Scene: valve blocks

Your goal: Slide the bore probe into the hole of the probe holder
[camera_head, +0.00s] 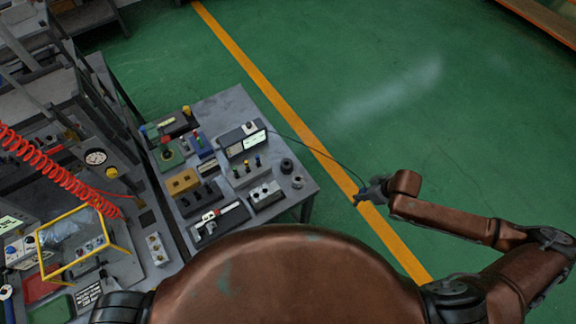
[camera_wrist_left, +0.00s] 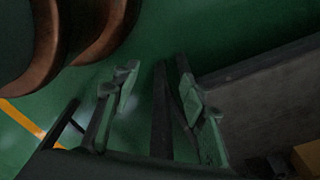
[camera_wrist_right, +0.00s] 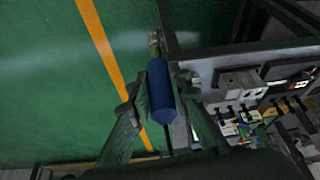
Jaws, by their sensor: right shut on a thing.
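The bore probe (camera_wrist_right: 161,90) shows in the right wrist view as a blue cylinder with a narrow brass-coloured end pointing away. My right gripper (camera_wrist_right: 158,100) is shut on its blue body. In the head view my right gripper (camera_head: 372,190) is out over the green floor, right of the table, and a thin dark cable runs from it to a display box (camera_head: 243,139). I cannot tell for sure which piece on the table is the probe holder. My left gripper (camera_wrist_left: 160,95) is in the left wrist view, its fingers apart with nothing seen held.
The grey table (camera_head: 232,103) carries several blocks and gauges, among them a block with coloured pegs (camera_head: 247,172) and a dark ring (camera_head: 287,165) near its right edge. A bench with a red coiled hose (camera_head: 60,172) stands left. The floor right of the table is clear.

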